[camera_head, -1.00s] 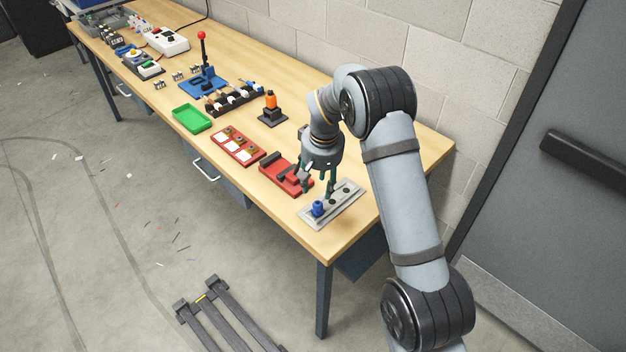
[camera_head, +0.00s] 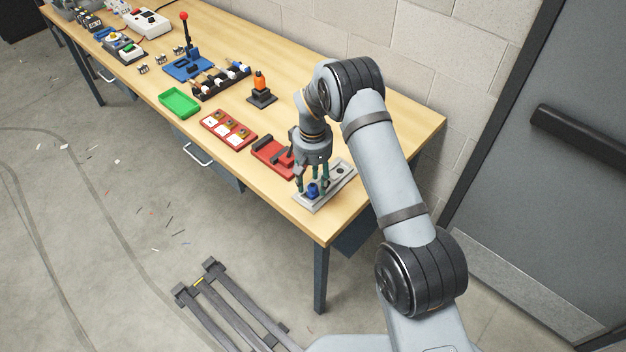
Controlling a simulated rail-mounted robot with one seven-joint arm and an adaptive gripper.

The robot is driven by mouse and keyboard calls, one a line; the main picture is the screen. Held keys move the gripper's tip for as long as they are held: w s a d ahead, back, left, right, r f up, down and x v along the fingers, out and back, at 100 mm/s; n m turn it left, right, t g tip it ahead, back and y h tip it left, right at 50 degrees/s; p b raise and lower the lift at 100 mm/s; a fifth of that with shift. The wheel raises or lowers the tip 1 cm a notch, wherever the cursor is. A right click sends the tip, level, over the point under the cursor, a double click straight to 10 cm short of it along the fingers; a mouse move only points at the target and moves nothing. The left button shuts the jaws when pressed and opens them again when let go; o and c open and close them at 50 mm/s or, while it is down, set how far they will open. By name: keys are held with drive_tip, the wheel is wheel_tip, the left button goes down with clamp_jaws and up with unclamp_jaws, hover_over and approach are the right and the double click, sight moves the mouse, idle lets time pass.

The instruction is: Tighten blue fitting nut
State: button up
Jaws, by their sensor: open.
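The blue fitting nut (camera_head: 312,190) sits on a grey metal plate (camera_head: 318,203) near the front right corner of the bench. My gripper (camera_head: 312,188) points down over the plate, with its fingers around or just beside the blue nut. The fingers are open. Whether a finger touches the nut is too small to tell. A dark round fitting shows on the plate to the right of the nut. Part of the plate is hidden behind my fingers.
A red vise-like fixture (camera_head: 272,156) stands close to the left of my gripper. Farther left are a red tray with white squares (camera_head: 228,130), a green tray (camera_head: 179,103) and an orange-topped black post (camera_head: 260,88). The bench's right rear (camera_head: 405,125) is clear.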

drive_tip(key=shift+w+a+f, duration=0.1)
drive_tip(key=shift+f, duration=0.5)
clamp_jaws()
